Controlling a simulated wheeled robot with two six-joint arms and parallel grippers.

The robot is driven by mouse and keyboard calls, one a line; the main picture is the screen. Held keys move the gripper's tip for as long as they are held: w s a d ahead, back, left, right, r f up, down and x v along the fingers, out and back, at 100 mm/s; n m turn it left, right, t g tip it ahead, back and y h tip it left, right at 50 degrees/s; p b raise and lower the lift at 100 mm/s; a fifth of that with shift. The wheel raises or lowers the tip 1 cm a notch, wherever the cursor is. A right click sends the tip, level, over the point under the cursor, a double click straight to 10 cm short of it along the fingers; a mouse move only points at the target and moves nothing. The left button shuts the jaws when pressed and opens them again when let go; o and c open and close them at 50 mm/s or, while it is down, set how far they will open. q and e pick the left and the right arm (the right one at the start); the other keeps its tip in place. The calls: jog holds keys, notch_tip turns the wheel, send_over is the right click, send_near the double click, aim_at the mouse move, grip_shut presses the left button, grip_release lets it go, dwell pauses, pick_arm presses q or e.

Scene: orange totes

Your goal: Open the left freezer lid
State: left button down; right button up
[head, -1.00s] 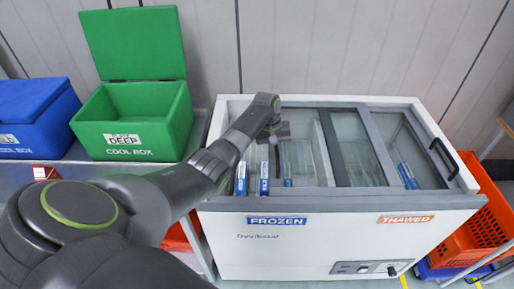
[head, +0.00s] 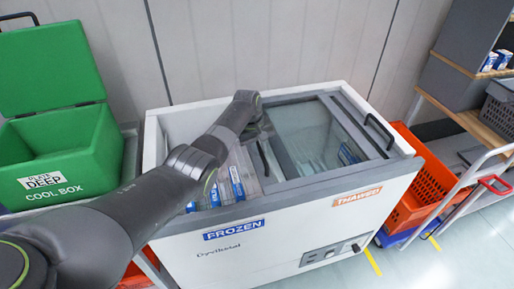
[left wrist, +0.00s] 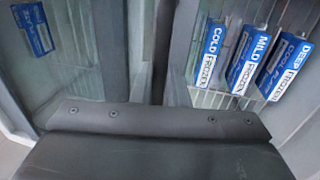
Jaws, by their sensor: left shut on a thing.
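The white chest freezer (head: 230,258) has a blue FROZEN label (head: 233,229) on its left front and an orange THAWED label (head: 357,196) on its right. The left lid (head: 280,158), a dark-framed glass panel, is slid to the right and overlaps the right lid (head: 348,132). The left compartment is uncovered on its left side, showing blue-and-white boxes (head: 237,183), also in the left wrist view (left wrist: 246,60). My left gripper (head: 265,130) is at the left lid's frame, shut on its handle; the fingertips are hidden. My right gripper is not in view.
A green cool box (head: 62,160) with its lid up stands left of the freezer. An orange crate (head: 425,178) and a shelf cart (head: 468,122) are at the right. The right lid has a black handle (head: 379,131).

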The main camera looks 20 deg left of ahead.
pick_arm(q)
jog(key=shift+w+r, duration=0.1)
jog(key=c, duration=1.4)
grip_release()
jog(key=shift+d, duration=0.1)
jog(key=shift+r, duration=0.55)
jog(key=s+a+r, duration=0.2)
jog(key=a+r, duration=0.1)
jog(key=r, duration=1.3)
jog(key=shift+b, duration=0.45)
jog(key=shift+f, duration=0.15)
